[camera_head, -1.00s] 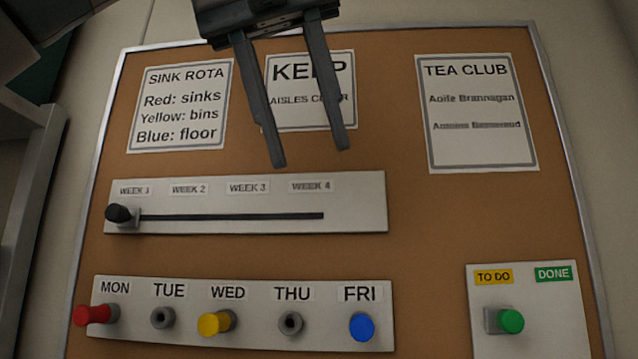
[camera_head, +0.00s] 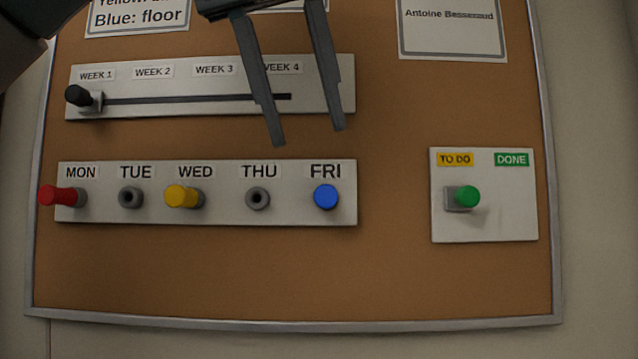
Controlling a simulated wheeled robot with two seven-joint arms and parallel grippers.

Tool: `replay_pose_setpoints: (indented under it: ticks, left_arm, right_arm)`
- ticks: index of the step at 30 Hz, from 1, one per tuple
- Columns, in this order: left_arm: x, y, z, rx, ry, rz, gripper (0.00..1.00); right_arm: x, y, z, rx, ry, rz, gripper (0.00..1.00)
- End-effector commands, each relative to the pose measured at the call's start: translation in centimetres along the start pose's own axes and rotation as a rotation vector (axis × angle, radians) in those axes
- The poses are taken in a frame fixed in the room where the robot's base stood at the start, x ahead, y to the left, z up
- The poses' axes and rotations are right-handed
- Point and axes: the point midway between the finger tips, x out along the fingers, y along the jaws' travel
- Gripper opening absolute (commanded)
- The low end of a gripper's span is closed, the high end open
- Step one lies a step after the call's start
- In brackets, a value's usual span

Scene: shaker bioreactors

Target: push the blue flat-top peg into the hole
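The blue flat-top peg (camera_head: 326,197) shows its round face at the FRI position, at the right end of the white weekday strip (camera_head: 100,216). Its hole and shaft are hidden behind the face, so I cannot tell how deep it sits. My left gripper (camera_head: 308,137) is open and empty, its two grey fingers pointing down in front of the week slider panel. In the picture the fingertips are above the blue peg, one to its upper left and one just above it. My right gripper is not in view.
A red peg (camera_head: 62,196) at MON and a yellow peg (camera_head: 182,197) at WED stick out. TUE (camera_head: 131,197) and THU (camera_head: 258,198) have empty sockets. A black slider knob (camera_head: 79,96) is at WEEK 1. A green knob (camera_head: 467,196) sits at right. The lower corkboard (camera_head: 300,275) is clear.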

Motion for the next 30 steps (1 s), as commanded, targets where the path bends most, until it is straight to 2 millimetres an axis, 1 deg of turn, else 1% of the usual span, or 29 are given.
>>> replay_pose_setpoints:
  ticks: [1, 6, 12, 18, 26, 27, 29, 30]
  left_arm:
    - [1.1, 0.1, 0.0, 0.001, 0.002, 0.000, 0.38]
    - [3.6, 0.1, 0.0, 0.000, 0.001, 0.001, 0.38]
    - [5.8, 0.0, 0.1, 0.000, -0.001, 0.000, 0.38]
    - [6.7, 0.0, 0.0, -0.001, -0.001, 0.000, 0.38]
    - [6.8, 0.0, 0.0, -0.001, -0.001, -0.001, 0.38]
    - [6.8, 0.0, 0.0, -0.001, -0.001, -0.001, 0.35]
    - [6.8, 0.0, 0.0, -0.001, -0.001, -0.001, 0.21]
    - [6.8, 0.0, 0.0, -0.001, -0.001, -0.001, 0.11]
  right_arm:
    - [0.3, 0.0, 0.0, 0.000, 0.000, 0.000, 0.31]
    - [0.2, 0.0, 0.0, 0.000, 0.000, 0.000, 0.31]
    - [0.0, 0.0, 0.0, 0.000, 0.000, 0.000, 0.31]
    - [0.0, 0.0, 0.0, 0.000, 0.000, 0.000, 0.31]
    - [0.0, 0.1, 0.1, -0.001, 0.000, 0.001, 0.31]
    - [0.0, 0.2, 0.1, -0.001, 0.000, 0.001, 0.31]
    - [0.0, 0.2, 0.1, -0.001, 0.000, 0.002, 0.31]
    - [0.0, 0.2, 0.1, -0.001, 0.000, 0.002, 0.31]
